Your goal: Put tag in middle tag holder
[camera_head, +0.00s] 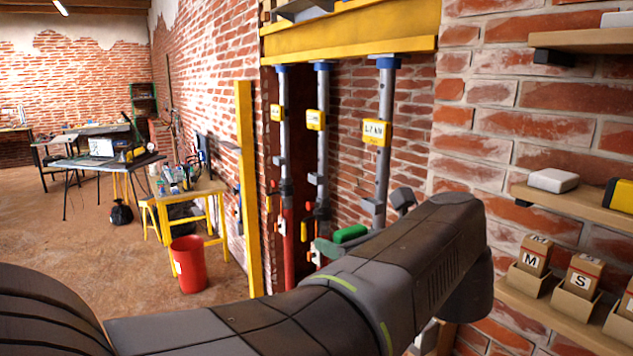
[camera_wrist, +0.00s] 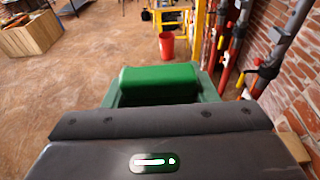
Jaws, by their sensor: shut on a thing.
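My gripper (camera_head: 338,243) is partly hidden behind my arm, in front of the steel props. Its green end also shows in the wrist view (camera_wrist: 158,85). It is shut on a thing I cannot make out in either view. Three props stand under a yellow beam: the left prop (camera_head: 284,110), the middle prop (camera_head: 322,150) and the right prop (camera_head: 384,160). The right one's yellow label (camera_head: 376,131) reads about 1.7 kN. Small coloured fittings sit low on the props, partly hidden. Which part is the middle tag holder is not clear.
On the right wall, a lower shelf (camera_head: 560,322) carries cards marked M (camera_head: 535,254) and S (camera_head: 583,275) in small brown boxes. A shelf above it holds a white box (camera_head: 553,180). A red bucket (camera_head: 188,264) stands on open floor at left.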

